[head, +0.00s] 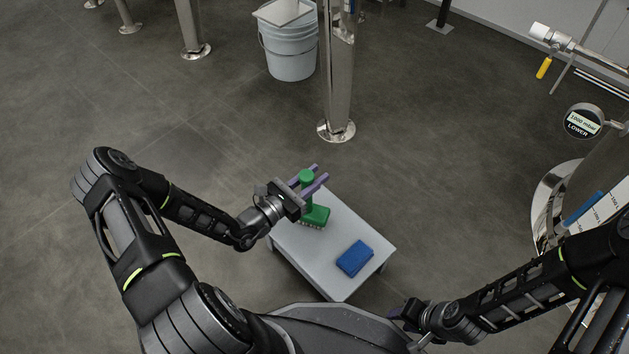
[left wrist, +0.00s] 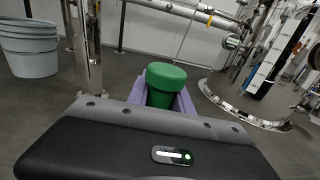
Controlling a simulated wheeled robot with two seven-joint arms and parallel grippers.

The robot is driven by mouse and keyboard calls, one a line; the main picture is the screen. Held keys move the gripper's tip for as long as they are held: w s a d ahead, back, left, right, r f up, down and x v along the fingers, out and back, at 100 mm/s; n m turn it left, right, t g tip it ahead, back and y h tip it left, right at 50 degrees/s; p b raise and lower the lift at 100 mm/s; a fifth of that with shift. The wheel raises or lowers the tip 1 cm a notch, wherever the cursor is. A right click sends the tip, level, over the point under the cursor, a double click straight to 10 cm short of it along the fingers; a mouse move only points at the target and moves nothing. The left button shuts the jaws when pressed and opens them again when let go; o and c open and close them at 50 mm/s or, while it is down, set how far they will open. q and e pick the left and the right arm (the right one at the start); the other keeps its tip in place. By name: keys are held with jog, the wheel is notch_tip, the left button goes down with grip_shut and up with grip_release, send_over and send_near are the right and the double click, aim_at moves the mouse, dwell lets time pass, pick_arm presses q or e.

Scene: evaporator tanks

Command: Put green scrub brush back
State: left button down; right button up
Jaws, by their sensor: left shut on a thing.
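The green scrub brush (head: 316,217) is upright with its bristles down, at the far part of a small grey table (head: 315,266). I cannot tell whether the bristles touch the table top. My left gripper (head: 313,180) has its purple fingers around the brush's handle, just below the round top. In the left wrist view the handle's top (left wrist: 166,76) stands between the purple fingers, and the rest of the brush is hidden. My right gripper (head: 400,313) is low at the bottom, right of the table, and its fingers are mostly hidden.
A blue sponge or cloth (head: 355,258) lies on the near right part of the table. A white bucket (head: 290,48) stands on the floor at the back. A steel leg (head: 338,75) rises behind the table. A tank with a gauge (head: 583,122) is at right.

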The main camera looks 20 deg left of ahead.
pick_arm(q)
jog(key=shift+f, duration=0.5)
jog(key=c, duration=1.1)
grip_release()
jog(key=shift+c, duration=0.2)
jog(key=p+v, duration=0.3)
jog(key=v, duration=0.9)
